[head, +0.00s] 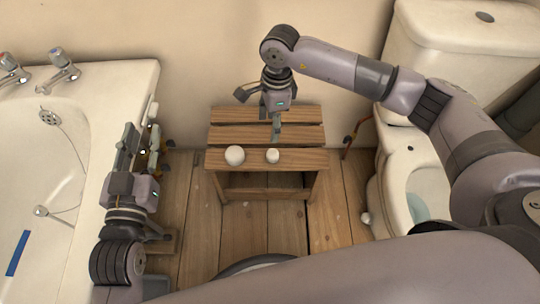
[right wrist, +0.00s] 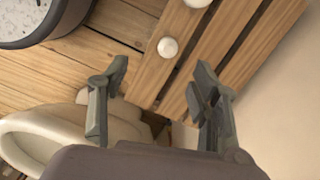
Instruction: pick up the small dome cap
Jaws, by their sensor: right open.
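The small dome cap (head: 272,156) is white and sits on the front plank of a slatted wooden stool (head: 290,160). It also shows in the right wrist view (right wrist: 168,47), beyond the fingertips and roughly between them in the picture. A larger white dome (head: 234,155) sits to its left on the same plank; the right wrist view cuts it off at the top edge (right wrist: 197,3). My right gripper (head: 260,113) is open and empty over the stool's back planks, apart from the cap. My left gripper (head: 142,138) is open beside the bathtub, with nothing seen in it.
The bathtub (head: 84,85) fills the left side, with taps (head: 62,65) on its rim. The toilet (head: 415,170) stands to the right. A red hose (head: 354,137) is between stool and toilet. Wooden floor (head: 262,228) in front of the stool is mostly clear.

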